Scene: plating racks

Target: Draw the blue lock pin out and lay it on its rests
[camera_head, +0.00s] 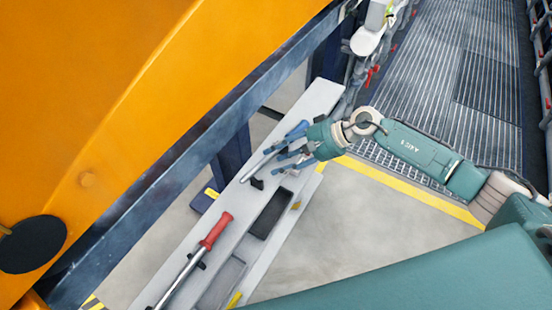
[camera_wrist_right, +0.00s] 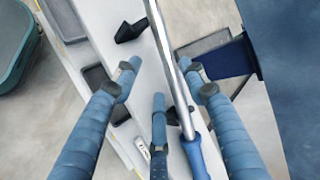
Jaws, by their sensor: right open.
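The blue lock pin (camera_head: 264,158) has a bright metal shaft and a blue handle. It lies lengthwise over the pale bench (camera_head: 318,100). In the right wrist view its shaft (camera_wrist_right: 168,62) runs down to the blue handle (camera_wrist_right: 196,158). A black rest (camera_head: 257,184) stands beside the shaft; this rest (camera_wrist_right: 130,31) looks apart from it. Whether the pin touches any support is unclear. My right gripper (camera_head: 287,152) is over the handle end, its blue fingers (camera_wrist_right: 160,80) spread on either side of the pin. The fingers do not close on it. My left gripper is out of view.
A red-handled bar (camera_head: 215,232) lies farther down the bench. Dark trays (camera_head: 270,215) are set along the bench's right side. A large orange body (camera_head: 120,100) and a steel beam (camera_head: 190,140) border the left. Open floor (camera_head: 330,225) lies to the right.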

